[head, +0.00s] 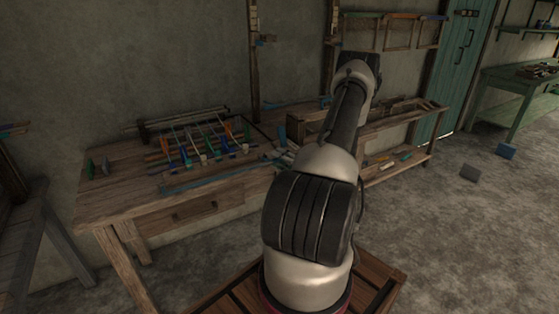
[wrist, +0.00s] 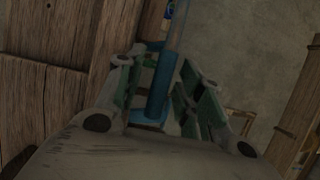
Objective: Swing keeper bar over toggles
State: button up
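The keeper bar (head: 215,178) appears to be the long blue-grey bar lying slantwise along the front of the loom bench, in front of the toggles. The toggles (head: 185,155) stand in a row behind it, in blue, green, orange and pale colours. My gripper (head: 284,157) is at the bar's right end, partly hidden behind my arm. In the wrist view, my gripper (wrist: 162,70) has its green-padded fingers apart, one on each side of a blue upright piece (wrist: 160,88). This piece looks like the bar's end or handle; firm contact is not visible.
The wooden bench (head: 105,213) carries small green pegs (head: 90,168) at its left end. A wooden shelf unit (head: 415,160) stands along the wall to the right.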

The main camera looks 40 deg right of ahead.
grip_shut()
jog(key=shift+r, duration=0.1)
